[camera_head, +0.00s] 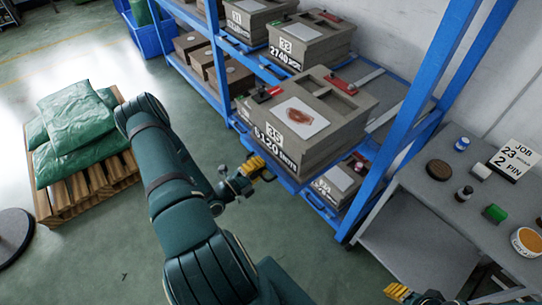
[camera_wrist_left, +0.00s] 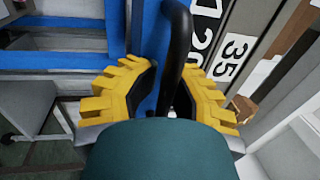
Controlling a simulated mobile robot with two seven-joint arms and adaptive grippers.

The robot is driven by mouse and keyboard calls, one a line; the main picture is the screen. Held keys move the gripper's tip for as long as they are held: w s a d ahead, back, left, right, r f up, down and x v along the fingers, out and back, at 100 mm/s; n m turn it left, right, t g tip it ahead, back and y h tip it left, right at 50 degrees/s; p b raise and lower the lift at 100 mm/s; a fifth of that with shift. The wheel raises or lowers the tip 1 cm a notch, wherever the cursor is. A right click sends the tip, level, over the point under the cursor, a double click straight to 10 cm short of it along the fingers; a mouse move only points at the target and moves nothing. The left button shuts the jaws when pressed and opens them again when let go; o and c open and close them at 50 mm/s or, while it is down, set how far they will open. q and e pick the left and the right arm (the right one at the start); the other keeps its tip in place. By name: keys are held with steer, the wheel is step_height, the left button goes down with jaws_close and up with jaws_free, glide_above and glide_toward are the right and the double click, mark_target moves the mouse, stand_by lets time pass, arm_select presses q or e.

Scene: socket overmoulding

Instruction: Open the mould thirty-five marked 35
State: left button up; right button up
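The mould marked 35 (camera_head: 318,132) is a grey block with a reddish-brown picture card on top and "35" on its front. It sits on a blue pull-out shelf (camera_head: 285,178) that juts from the rack; its upper part looks in place. Its label (camera_wrist_left: 235,50) also shows, tilted, in the left wrist view. My left gripper (camera_head: 251,172) is at the shelf's front edge. In the left wrist view its yellow fingers (camera_wrist_left: 168,88) close around a black curved handle (camera_wrist_left: 174,45). My right gripper (camera_head: 412,294) is at the bottom edge, partly cut off.
The blue rack (camera_head: 378,160) holds other grey moulds (camera_head: 310,42) behind and below. A grey table (camera_head: 440,190) with small pots and a job card (camera_head: 515,160) is at right. Green sacks on a pallet (camera_head: 70,190) stand at left. Floor between is clear.

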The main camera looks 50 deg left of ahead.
arm_select(q)
steer(key=o, duration=0.4)
steer(key=shift+w+r, duration=0.1)
steer(key=shift+w, duration=0.1)
steer(key=shift+c, duration=0.2)
steer(key=s+f, duration=0.2)
steer(key=s, duration=0.8)
steer(key=shift+s+a+f, duration=0.25)
steer(key=shift+s+a, duration=0.15)
